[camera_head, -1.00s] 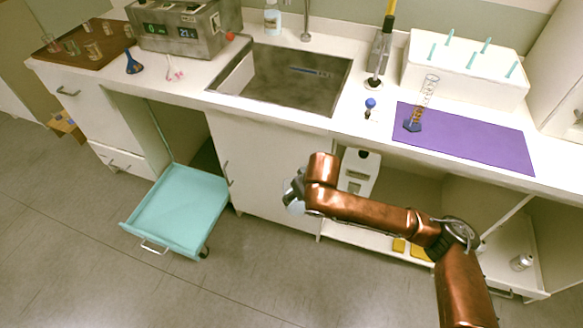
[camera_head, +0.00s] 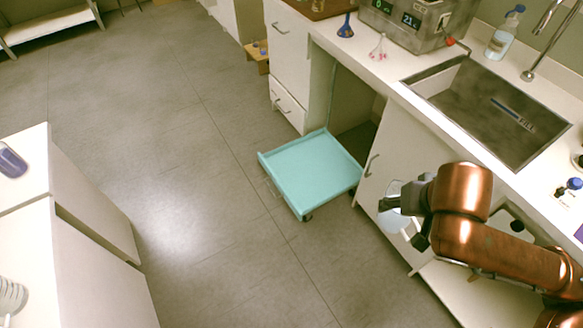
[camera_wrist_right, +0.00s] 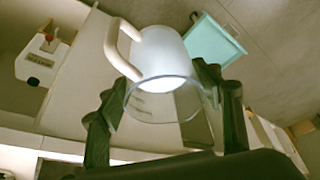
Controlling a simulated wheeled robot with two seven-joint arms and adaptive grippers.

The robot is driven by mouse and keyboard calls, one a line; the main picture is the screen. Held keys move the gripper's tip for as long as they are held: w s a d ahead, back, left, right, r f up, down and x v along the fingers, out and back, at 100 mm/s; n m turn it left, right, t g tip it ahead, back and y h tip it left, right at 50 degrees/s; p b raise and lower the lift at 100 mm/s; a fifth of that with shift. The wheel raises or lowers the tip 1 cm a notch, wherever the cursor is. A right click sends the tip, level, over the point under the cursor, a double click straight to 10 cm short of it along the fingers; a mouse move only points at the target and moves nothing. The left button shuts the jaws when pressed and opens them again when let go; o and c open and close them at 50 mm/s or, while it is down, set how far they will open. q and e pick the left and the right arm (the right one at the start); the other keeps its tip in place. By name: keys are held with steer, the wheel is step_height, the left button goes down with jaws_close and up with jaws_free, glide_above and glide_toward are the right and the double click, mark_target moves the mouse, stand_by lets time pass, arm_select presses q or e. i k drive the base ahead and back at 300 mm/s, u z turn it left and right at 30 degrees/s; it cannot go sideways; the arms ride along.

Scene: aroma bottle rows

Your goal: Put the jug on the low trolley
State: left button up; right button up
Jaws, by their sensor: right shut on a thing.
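The jug, a translucent whitish vessel with a pale handle, shows large in the right wrist view (camera_wrist_right: 160,60). My right gripper (camera_wrist_right: 165,105) is shut on it, with one finger on each side. In the head view the jug (camera_head: 393,215) is partly hidden by my right gripper (camera_head: 400,207), in front of the white cabinet under the sink. The low trolley (camera_head: 312,170) is a flat turquoise tray on wheels, empty, on the floor to the left of the jug. It also shows in the right wrist view (camera_wrist_right: 212,42). My left gripper is not in view.
The counter with the sink (camera_head: 490,110) runs along the right, above an open cabinet bay behind the trolley. A white cabinet (camera_head: 85,220) stands at the left. The grey floor between them is clear. A white container (camera_wrist_right: 42,57) shows in the right wrist view.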

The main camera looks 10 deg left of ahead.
mark_target(305, 176)
steer(key=u, duration=1.05)
steer(key=i, duration=1.7)
steer(key=z, duration=0.5)
